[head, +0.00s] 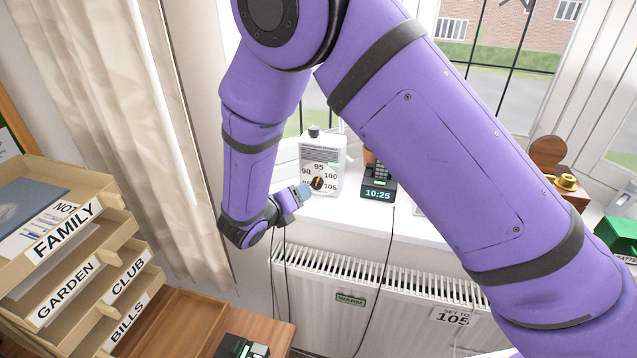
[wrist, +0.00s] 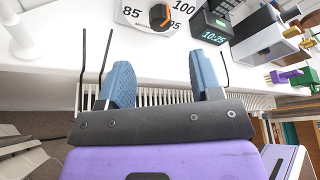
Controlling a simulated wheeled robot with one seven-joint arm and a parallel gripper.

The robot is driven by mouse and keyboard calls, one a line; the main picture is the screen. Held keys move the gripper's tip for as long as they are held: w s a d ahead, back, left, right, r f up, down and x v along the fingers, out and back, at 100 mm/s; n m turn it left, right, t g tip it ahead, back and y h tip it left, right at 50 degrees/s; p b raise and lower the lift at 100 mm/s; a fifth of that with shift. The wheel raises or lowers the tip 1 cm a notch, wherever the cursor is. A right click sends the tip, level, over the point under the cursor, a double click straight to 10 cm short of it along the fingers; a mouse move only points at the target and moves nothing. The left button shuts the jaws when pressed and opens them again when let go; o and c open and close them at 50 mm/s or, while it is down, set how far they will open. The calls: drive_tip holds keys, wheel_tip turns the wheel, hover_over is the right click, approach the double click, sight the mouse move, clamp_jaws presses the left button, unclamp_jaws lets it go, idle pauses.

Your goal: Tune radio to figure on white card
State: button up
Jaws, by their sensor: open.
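The white radio (head: 335,150) stands on the windowsill. Its dial shows figures from 85 to 105 around a dark knob with an orange mark (head: 317,183); I cannot tell exactly which figure the mark points at. The knob also shows at the top of the wrist view (wrist: 160,17). The white card (head: 452,317) hangs low on the radiator and reads "SET TO 105", its top line small. My gripper (head: 300,192) is open and empty, just left of the knob in the head view. In the wrist view its blue fingers (wrist: 160,65) are apart, with the knob beyond them.
A dark clock reading 10:25 (head: 378,193) stands right of the radio. The radiator (head: 330,290) is under the sill. Labelled letter trays (head: 85,255) stand at left. A wooden item with a brass part (head: 565,182) and a green box (head: 617,236) are at right.

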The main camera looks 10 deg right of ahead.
sight(315, 185)
drive_tip(key=x, duration=1)
drive_tip(key=shift+w+d, duration=0.15)
drive_tip(key=c, duration=0.9)
